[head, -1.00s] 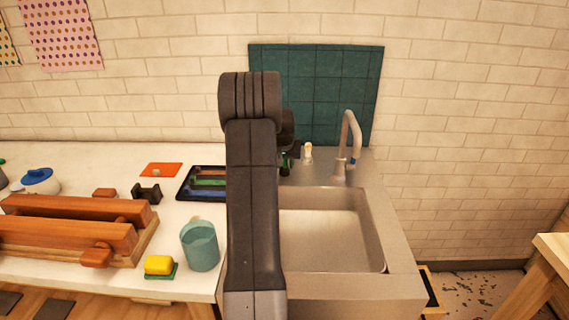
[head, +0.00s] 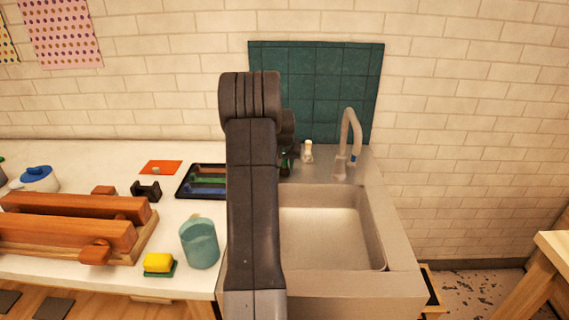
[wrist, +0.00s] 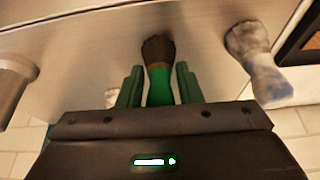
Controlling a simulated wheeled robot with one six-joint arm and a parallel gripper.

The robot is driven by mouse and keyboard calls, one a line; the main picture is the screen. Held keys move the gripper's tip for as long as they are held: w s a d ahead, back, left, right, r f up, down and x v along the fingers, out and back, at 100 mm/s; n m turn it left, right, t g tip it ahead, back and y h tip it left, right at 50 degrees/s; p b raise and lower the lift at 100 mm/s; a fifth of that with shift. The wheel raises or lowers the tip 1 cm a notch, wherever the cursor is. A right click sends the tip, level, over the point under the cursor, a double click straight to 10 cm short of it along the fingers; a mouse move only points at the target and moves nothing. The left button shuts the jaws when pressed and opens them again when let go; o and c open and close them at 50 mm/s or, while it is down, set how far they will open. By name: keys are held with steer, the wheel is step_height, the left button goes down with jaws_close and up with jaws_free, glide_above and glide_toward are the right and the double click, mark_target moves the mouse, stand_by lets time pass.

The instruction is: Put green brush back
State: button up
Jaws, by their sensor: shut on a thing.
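The green brush (wrist: 159,86) has a green handle and dark bristles. In the wrist view it stands between the two green fingers of my gripper (wrist: 159,88), which is shut on its handle. The bristle end points away from the gripper body, over the grey sink surround. I cannot tell whether the brush touches the surface. In the head view my arm hides most of the gripper and brush; only a small dark green part shows beside the arm, left of the tap.
The sink (head: 375,230) and its tap (head: 350,145) lie right of my arm, with a small whitish bottle (head: 307,152) close by. A mottled grey-white object (wrist: 258,62) is near the gripper. A dark tray (head: 186,192) and teal cup (head: 200,245) are left.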

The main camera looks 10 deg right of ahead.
steer(key=shift+f, duration=0.1)
steer(key=o, duration=1.5)
steer(key=shift+o, duration=0.2)
steer(key=shift+r+p, duration=2.7)
steer(key=shift+r, duration=1.85)
steer(key=shift+f, duration=0.15)
steer(key=shift+f+b, duration=2.15)
steer(key=shift+f, duration=1.2)
